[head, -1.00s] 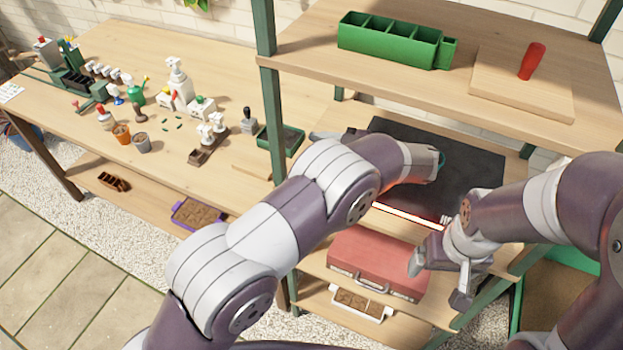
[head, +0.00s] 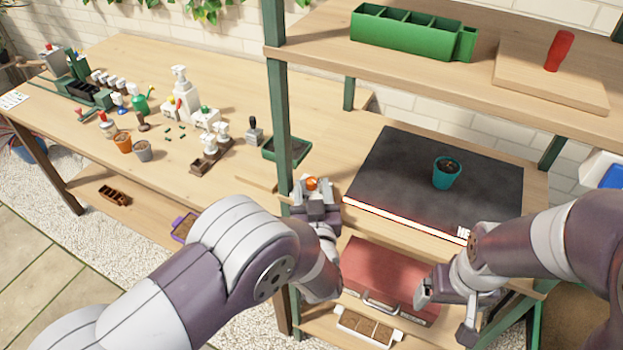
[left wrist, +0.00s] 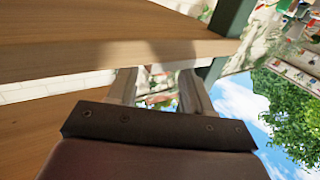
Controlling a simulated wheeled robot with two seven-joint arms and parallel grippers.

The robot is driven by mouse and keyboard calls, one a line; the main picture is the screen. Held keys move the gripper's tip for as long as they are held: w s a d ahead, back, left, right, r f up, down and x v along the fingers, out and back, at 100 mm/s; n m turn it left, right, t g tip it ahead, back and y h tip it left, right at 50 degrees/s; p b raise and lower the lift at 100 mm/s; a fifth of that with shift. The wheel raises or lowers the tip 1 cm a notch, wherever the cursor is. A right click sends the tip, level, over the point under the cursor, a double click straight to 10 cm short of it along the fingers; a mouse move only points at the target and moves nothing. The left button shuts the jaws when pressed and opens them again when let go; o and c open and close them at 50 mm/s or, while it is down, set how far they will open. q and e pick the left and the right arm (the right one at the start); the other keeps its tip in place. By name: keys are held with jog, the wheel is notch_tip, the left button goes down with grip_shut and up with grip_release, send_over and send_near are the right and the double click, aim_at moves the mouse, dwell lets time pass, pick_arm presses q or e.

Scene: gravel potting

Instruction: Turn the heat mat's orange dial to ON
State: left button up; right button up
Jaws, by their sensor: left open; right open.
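The heat mat (head: 385,165) is a dark sheet on the middle shelf. The orange dial (head: 312,184) shows at the shelf's left front corner, beside the green post. My left gripper (head: 315,192) is open there, and in the head view the dial appears between its fingers; I cannot tell whether they touch it. The dial's marking and setting are too small to read. In the left wrist view the open fingers (left wrist: 158,87) point toward a wooden board edge, and the dial is not visible. My right gripper (head: 447,312) is open and empty in front of the lower shelf.
A teal pot (head: 446,174) stands on the mat. A glowing strip (head: 405,219) runs along the mat's front edge. A green post (head: 282,130) rises close to my left gripper. A red case (head: 385,275) lies on the shelf below. The upper shelf (head: 470,85) overhangs the mat.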

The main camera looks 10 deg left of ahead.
pick_arm(q)
jog(key=shift+x, duration=1.5)
jog(key=c, duration=0.9)
jog(key=shift+d+n+g+y+b, duration=0.15)
jog(key=shift+n+g+y+b, duration=0.2)
jog(key=shift+n+y, duration=0.55)
jog(key=n+g+y, duration=0.1)
jog(key=y, duration=0.1)
jog(key=shift+y, duration=0.3)
jog(key=shift+r, duration=0.1)
jog(key=o, duration=0.9)
